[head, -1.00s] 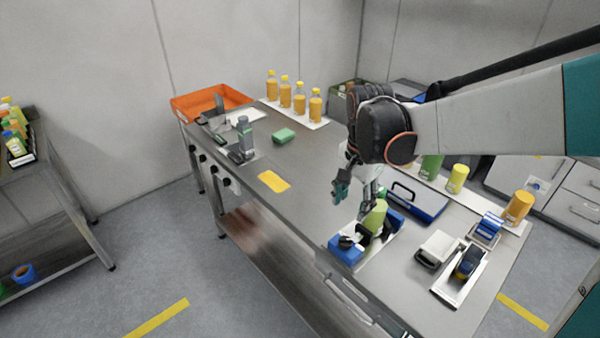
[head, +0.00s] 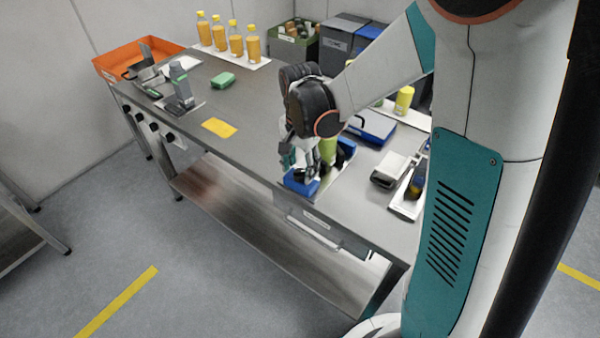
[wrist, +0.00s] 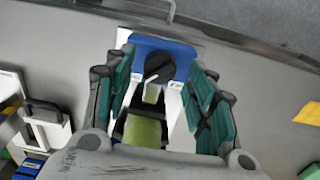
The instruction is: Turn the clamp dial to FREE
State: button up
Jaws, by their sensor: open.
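The clamp dial is a round black knob (wrist: 159,68) with a pale pointer mark, on a blue block (wrist: 178,48) in the wrist view. The pointer aims toward the lower left there; no label is readable. My gripper (wrist: 160,88) is open, its two teal-padded fingers on either side of the dial, apart from it as far as I can tell. A green bottle (wrist: 142,131) lies or stands just below the dial in that view. In the head view my gripper (head: 300,165) is over the blue block (head: 300,184) and hides the dial.
A yellow mat (head: 219,128) and a green sponge (head: 222,81) lie on the steel table to the left. Several orange bottles (head: 236,43) stand at the back.

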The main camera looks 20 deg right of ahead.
jog(key=shift+f, duration=0.7)
jog(key=c, duration=1.1)
jog(key=shift+o, duration=0.2)
